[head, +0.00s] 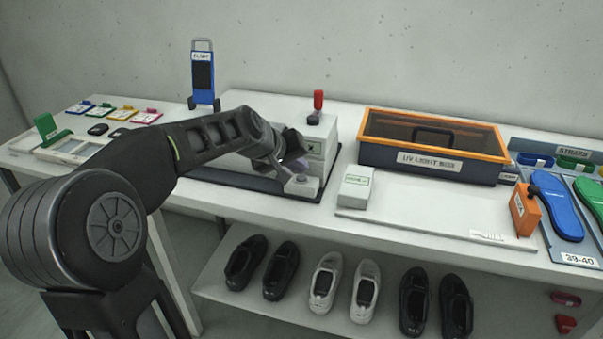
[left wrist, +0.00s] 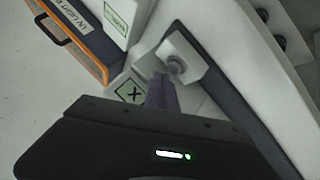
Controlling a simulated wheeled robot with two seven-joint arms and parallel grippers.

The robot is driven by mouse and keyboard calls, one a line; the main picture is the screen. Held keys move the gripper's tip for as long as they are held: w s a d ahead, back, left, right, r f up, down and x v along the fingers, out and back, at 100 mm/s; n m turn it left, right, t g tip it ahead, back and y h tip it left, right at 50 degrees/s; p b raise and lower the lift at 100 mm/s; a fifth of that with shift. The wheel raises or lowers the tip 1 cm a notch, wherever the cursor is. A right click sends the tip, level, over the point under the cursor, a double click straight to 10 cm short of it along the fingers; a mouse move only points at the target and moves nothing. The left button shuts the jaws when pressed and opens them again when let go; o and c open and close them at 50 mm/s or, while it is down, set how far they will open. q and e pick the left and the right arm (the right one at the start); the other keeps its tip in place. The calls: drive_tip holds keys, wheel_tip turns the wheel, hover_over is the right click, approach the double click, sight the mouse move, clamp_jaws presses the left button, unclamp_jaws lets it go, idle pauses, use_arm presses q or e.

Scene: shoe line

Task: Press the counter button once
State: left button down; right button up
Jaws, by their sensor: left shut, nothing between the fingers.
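The counter button (head: 301,178) is a round grey knob on a small light box at the front edge of the dark base plate. It also shows in the left wrist view (left wrist: 177,64). My left gripper (head: 298,164) is shut and empty, just above and behind the button in the head view. In the left wrist view its closed purple fingers (left wrist: 161,88) end close beside the button. I cannot tell whether they touch it. My right gripper is in neither view.
A white box with a green label (head: 355,188) stands right of the button. Behind it is an orange-rimmed UV box (head: 432,161). A red-handled tool (head: 317,105) stands behind my gripper. Blue and green insoles (head: 556,207) lie at the right. Several shoes (head: 281,270) stand on the shelf below.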

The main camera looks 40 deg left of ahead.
sight(299, 179)
use_arm(q)
drive_tip(key=shift+r, duration=0.2)
wheel_tip(299, 179, up, 5)
drive_tip(key=p, duration=0.4)
idle(0.3)
drive_tip(key=shift+f, duration=0.1)
idle(0.7)
